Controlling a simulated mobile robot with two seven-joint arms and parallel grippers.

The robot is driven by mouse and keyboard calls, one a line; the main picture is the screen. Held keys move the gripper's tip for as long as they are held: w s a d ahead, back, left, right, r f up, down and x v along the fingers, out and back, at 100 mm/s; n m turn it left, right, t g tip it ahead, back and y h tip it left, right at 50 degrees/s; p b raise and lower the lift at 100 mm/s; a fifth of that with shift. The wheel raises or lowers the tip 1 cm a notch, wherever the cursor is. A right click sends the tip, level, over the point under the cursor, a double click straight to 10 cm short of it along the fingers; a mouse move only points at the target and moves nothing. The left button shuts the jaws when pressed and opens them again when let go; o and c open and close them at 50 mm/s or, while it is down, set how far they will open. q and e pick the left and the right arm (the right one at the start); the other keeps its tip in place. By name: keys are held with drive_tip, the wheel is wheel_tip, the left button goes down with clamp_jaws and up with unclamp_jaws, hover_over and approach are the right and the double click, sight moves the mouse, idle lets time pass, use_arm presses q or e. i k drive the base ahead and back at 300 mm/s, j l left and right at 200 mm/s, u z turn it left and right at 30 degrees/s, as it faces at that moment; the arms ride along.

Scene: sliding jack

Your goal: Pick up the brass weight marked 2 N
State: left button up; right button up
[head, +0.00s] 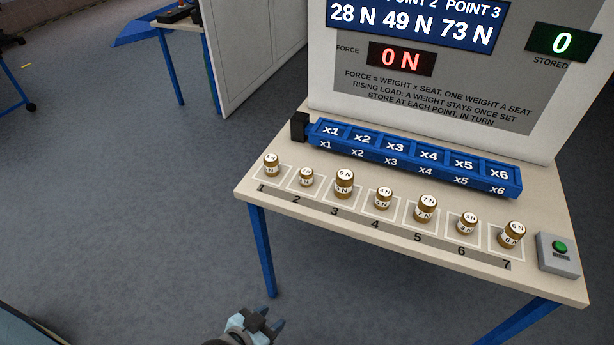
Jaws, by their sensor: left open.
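Several brass weights with white labels stand in a row on the table (400,240), each in a numbered square. The labels are tiny; the small weight on square 2 (306,177) looks like the one marked 2 N, but I cannot read it for certain. It stands upright between the weights on square 1 (271,166) and square 3 (344,184). My left gripper (268,318) is open and empty at the bottom of the head view, in front of the table and apart from the weights. My right gripper is not in view.
A blue rail (415,157) with seats x1 to x6 lies behind the weights. A panel (430,100) stands behind it, showing 0 N. A grey box with a green button (560,248) is at the right end. Open floor (140,220) lies to the left.

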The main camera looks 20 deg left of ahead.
sight(306, 175)
drive_tip(key=i+j+z, duration=0.15)
drive_tip(key=j, duration=0.6)
drive_tip(key=i+j+z, duration=0.1)
drive_tip(key=j, duration=0.65)
drive_tip(key=j+z, duration=0.15)
drive_tip(key=j, duration=0.65)
